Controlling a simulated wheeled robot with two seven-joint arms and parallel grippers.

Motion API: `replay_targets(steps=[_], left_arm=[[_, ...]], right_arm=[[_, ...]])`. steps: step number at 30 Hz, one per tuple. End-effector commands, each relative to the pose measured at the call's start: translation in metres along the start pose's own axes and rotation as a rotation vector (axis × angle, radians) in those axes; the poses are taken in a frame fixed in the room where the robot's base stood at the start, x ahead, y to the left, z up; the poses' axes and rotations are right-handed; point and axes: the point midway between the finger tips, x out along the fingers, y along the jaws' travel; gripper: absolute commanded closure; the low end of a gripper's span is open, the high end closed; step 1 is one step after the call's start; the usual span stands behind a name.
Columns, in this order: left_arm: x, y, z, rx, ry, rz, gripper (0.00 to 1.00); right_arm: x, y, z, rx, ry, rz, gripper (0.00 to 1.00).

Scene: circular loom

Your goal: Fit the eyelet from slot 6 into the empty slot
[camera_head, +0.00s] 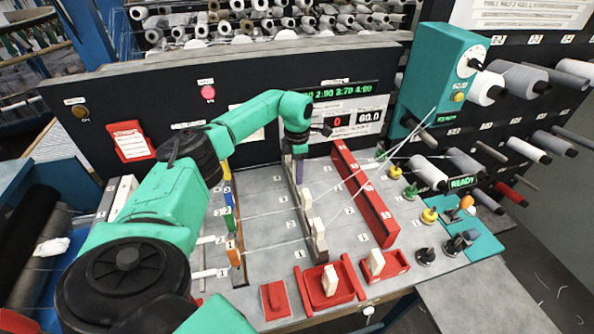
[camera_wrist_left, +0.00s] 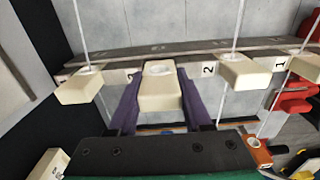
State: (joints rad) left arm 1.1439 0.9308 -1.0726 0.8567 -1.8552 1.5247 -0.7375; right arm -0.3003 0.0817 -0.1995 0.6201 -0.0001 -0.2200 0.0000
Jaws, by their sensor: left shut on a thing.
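My left gripper (camera_head: 299,172) is at the far part of the dark rail (camera_head: 292,182) in the head view. In the left wrist view its purple fingers (camera_wrist_left: 160,104) are shut on a cream eyelet block (camera_wrist_left: 160,92), which shows a hole and no thread. The rail (camera_wrist_left: 190,47) runs just behind that block; I cannot tell whether it is seated. Threaded cream eyelets (camera_wrist_left: 78,87), (camera_wrist_left: 246,72) flank it. In the head view, cream eyelets (camera_head: 307,198), (camera_head: 319,230) stand on the rail nearer me. The gripper hides the rail's far end. My right gripper is not in view.
A red slotted bar (camera_head: 365,193) stands right of the rail. Two red trays (camera_head: 344,293), (camera_head: 398,262) hold cream blocks at the front. Coloured pegs (camera_head: 229,218) line the left side. Threads cross from the teal box (camera_head: 442,75) to the rail.

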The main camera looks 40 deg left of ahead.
Motion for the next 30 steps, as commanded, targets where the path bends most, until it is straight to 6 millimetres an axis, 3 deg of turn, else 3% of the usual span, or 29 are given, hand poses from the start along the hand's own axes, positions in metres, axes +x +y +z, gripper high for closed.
replay_targets(steps=[17, 30], left_arm=[[0.0080, -0.0004, -0.0018, -0.002, 0.003, -0.001, 1.00], [0.0005, 0.0003, -0.0015, -0.002, 0.001, 0.002, 1.00]], right_arm=[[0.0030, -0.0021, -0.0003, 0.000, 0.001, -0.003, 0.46], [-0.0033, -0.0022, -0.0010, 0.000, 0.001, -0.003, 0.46]])
